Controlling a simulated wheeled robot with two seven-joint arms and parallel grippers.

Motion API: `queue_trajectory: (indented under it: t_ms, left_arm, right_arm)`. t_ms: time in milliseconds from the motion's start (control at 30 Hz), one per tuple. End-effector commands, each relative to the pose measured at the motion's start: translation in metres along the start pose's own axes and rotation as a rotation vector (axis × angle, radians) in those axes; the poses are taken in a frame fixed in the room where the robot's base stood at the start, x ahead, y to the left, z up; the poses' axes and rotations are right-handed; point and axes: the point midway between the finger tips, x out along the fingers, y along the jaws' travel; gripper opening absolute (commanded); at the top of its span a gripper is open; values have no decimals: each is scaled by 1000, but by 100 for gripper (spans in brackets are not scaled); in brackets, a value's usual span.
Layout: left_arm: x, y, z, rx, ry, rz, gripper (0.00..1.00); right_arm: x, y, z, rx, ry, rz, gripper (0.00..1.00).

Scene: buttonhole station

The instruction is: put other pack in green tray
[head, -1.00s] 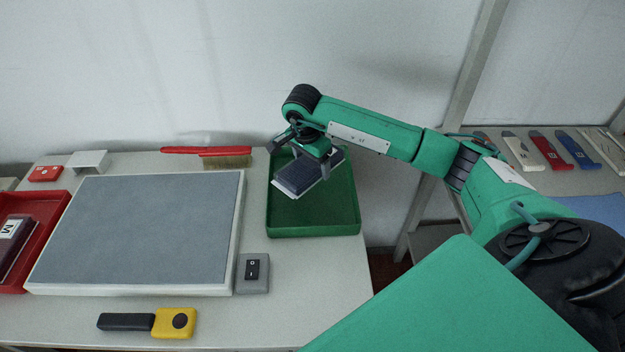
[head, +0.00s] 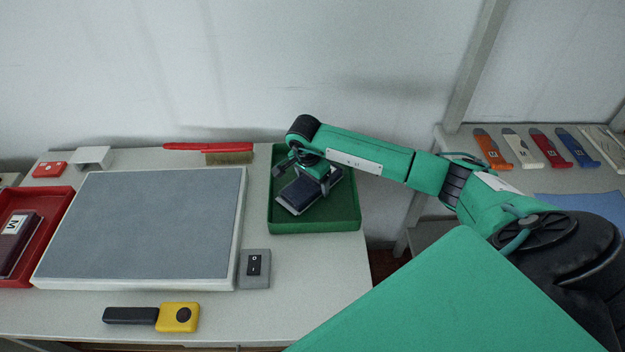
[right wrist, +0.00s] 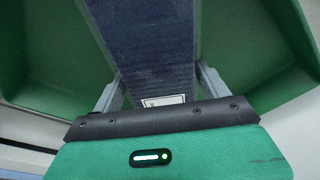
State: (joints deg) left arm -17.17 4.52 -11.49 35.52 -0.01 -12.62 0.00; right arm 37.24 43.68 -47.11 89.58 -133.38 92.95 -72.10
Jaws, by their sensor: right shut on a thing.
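A dark blue pack (head: 305,193) is in my right gripper (head: 308,184), which is shut on it over the green tray (head: 315,226). In the right wrist view the pack (right wrist: 145,50) lies between the two fingers (right wrist: 158,90), with the green tray (right wrist: 40,60) around and below it. The pack looks low inside the tray; I cannot tell if it touches the floor. A dark maroon pack with an M label (head: 14,243) lies in the red tray (head: 57,212) at the left edge. My left gripper is not in view.
A grey padded board (head: 145,225) fills the table's middle. A switch box (head: 255,268), a yellow and black tool (head: 160,316) and a red brush (head: 210,150) lie around it. Several coloured tools lie on the right shelf, including a red one (head: 548,148).

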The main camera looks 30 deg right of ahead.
Motion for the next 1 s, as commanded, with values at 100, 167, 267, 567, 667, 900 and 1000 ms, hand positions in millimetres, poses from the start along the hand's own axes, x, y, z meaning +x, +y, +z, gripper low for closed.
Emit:
queue_trajectory:
  t_ms: [100,167,267,567,667,900,1000]
  left_arm:
    - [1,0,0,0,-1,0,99]
    - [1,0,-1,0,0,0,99]
    - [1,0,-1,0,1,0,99]
    - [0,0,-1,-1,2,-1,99]
    - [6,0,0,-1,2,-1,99]
    - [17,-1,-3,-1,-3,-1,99]
    - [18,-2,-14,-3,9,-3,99]
  right_arm:
    - [1,0,0,0,0,0,95]
    - [1,0,0,0,0,0,99]
    - [1,0,0,0,0,0,99]
    - [-8,-1,-1,0,1,-3,99]
    - [-25,-1,-1,-1,2,-5,99]
    - [-79,-1,-1,0,2,-4,99]
    - [-97,-1,0,-1,1,-4,99]
